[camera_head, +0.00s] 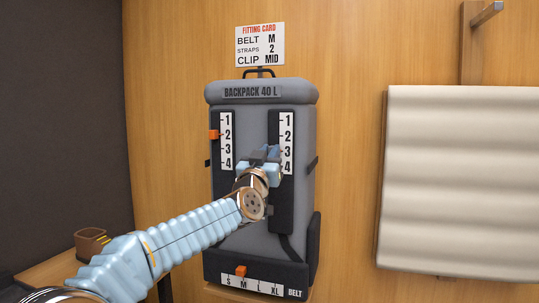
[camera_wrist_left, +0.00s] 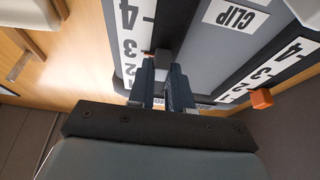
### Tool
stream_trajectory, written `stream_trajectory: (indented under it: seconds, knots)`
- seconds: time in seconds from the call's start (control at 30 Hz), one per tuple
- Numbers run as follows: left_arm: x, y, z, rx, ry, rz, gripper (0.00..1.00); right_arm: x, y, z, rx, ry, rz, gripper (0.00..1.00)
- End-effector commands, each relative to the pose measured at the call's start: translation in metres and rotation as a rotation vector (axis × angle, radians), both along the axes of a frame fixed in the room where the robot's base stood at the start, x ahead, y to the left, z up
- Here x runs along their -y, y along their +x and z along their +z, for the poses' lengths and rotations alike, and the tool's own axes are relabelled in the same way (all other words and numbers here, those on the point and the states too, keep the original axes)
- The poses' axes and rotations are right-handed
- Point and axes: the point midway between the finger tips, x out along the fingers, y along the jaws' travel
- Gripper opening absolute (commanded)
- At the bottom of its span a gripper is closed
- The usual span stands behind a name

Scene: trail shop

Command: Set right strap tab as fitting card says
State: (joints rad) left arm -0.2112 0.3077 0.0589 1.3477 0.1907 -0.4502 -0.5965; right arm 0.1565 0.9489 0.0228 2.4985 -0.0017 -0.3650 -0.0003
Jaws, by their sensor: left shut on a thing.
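The grey backpack (camera_head: 255,93) hangs upright on the wood wall. The fitting card (camera_head: 260,45) above it reads BELT M, STRAPS 2, CLIP MID. The right strap scale (camera_head: 286,125) runs from 1 at the top to 4 at the bottom. My left gripper (camera_head: 266,153) is shut at that scale, at about the height of 3. The right strap tab in its jaws is mostly hidden by the fingers. In the left wrist view the fingers (camera_wrist_left: 168,85) are beside the upside-down right scale (camera_wrist_left: 128,45). My right gripper is not in view.
The orange left strap tab (camera_head: 214,134) is beside 2 on the left scale. The orange belt tab (camera_head: 241,271) is near M on the belt scale (camera_head: 257,284). A cream hanging panel (camera_head: 458,175) is at right. A brown cup (camera_head: 91,242) stands on a ledge at left.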

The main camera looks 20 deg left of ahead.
Motion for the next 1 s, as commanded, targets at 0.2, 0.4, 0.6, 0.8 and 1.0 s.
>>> stream_trajectory:
  seconds: [0.2,0.4,0.6,0.8,1.0]
  knots:
    - [0.0,0.0,0.037,0.001,0.0,0.0,0.0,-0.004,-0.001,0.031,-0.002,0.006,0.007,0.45]
    - [0.0,0.0,0.038,0.0,-0.001,0.0,0.0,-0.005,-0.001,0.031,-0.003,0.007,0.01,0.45]
    - [0.0,0.0,0.038,0.0,-0.001,0.0,0.27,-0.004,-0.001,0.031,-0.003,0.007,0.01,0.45]
    - [0.0,0.0,0.038,0.0,0.0,0.0,0.45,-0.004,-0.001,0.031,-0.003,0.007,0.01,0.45]
    - [0.0,-0.001,0.037,0.0,0.0,0.0,0.45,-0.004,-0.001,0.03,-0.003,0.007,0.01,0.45]
